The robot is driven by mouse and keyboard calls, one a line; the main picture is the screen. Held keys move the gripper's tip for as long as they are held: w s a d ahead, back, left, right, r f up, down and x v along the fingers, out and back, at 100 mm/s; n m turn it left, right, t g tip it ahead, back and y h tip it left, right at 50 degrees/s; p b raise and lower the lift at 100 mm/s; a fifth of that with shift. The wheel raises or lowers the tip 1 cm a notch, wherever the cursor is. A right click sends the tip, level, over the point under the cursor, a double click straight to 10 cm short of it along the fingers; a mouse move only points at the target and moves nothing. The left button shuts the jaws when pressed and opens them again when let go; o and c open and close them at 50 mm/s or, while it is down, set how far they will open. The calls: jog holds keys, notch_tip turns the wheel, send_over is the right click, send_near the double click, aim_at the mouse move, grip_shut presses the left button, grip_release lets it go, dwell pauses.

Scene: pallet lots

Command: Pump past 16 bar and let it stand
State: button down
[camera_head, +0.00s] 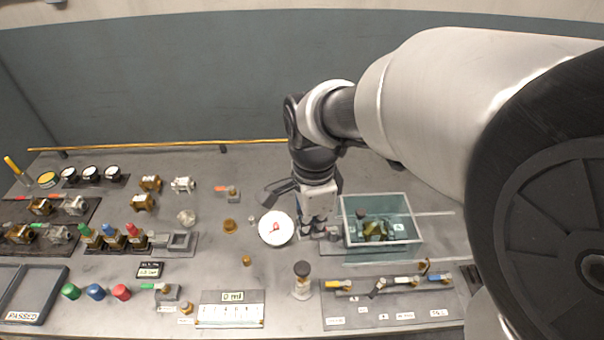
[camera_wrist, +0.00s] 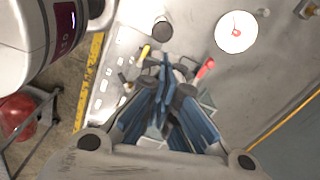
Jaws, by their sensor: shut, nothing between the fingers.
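A round white gauge (camera_head: 276,228) with red on its dial lies face up on the bench; it also shows at the top of the wrist view (camera_wrist: 236,32). The figures are too small to read. An upright post with a black knob (camera_head: 302,268) stands nearer the front edge; its black top is also in the wrist view (camera_wrist: 162,32). I cannot tell which part is the pump handle. My gripper (camera_head: 320,234) is just right of the gauge, pointing down beside the clear tank. In the wrist view its fingers (camera_wrist: 165,88) are together and empty, hiding what lies beneath.
A clear-walled tank (camera_head: 408,212) with brass parts inside stands right of my gripper. A row of coloured-handled valves (camera_head: 390,284) lies in front of it. Coloured bottles, brass fittings and a grey tray (camera_head: 58,290) fill the left. A yellow rail (camera_head: 180,146) runs along the back.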

aim_at(310, 268)
jog(key=shift+s+d+r+m, duration=0.1)
jog(key=shift+r+m, duration=0.05)
jog(key=shift+m, duration=0.5)
jog(key=shift+s+r+m, duration=0.1)
jog(key=shift+m, duration=0.55)
notch_tip(310, 268, down, 14)
jog(key=b, duration=0.5)
jog(key=shift+w+b, duration=0.1)
jog(key=shift+b, duration=0.3)
notch_tip(310, 268, down, 4)
jog(key=shift+r+b, duration=0.1)
jog(key=shift+b, duration=0.95)
notch_tip(310, 268, up, 14)
jog(key=p, duration=0.7)
jog(key=shift+r+p, duration=0.15)
jog(key=shift+p, duration=0.15)
